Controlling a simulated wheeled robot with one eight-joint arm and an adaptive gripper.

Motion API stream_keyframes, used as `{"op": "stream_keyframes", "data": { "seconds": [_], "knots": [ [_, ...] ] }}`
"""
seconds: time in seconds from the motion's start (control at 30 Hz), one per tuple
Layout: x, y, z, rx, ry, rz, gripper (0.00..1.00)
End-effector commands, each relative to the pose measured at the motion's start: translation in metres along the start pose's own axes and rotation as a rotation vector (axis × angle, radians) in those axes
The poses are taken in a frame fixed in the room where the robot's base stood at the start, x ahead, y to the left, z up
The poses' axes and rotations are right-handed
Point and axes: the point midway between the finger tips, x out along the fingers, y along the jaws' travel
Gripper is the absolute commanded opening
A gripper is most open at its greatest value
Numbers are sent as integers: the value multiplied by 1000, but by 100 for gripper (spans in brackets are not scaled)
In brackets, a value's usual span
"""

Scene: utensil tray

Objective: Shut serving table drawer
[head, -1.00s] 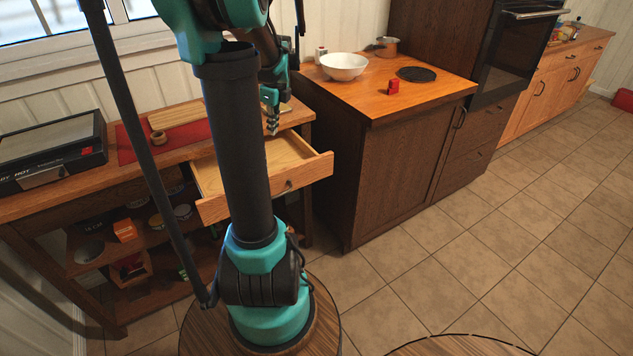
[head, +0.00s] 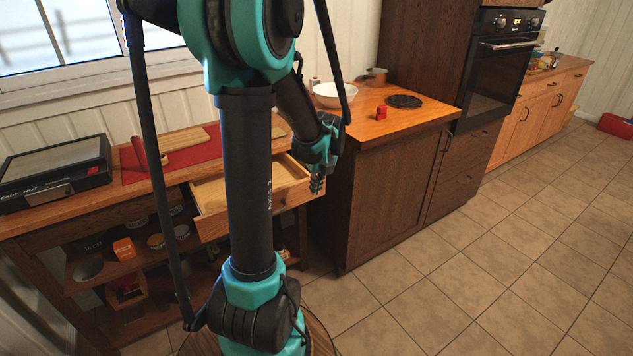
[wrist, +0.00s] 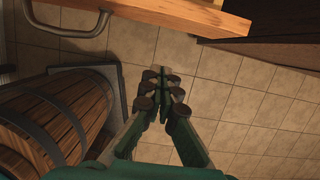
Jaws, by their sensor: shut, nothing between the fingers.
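The serving table (head: 28,222) stands at the left in the head view, and its light wooden drawer (head: 212,228) is pulled open. My arm column hides part of the drawer front. My gripper (head: 317,187) is at the drawer's right front corner in the head view, shut and empty, pointing down. In the wrist view the shut fingers (wrist: 166,75) are over the tiled floor. The drawer's front edge (wrist: 190,14) crosses the top of that view, apart from the fingertips in the picture.
A dark cabinet (head: 385,190) with a wooden top stands right of the drawer, bearing a white bowl (head: 335,95) and a small red object (head: 381,112). A black scale-like box (head: 55,172) sits on the table.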

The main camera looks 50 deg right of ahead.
Motion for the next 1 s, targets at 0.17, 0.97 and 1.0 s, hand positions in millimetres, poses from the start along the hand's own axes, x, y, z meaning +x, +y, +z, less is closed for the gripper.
{"op": "stream_keyframes", "data": {
  "seconds": [0.17, 0.97, 1.0],
  "knots": [
    [30, -1, 1, 0, 0, 0, 0],
    [52, 0, 39, 0, 0, 0, 0],
    [52, 0, 39, 0, 0, 0, 0]
  ]
}}
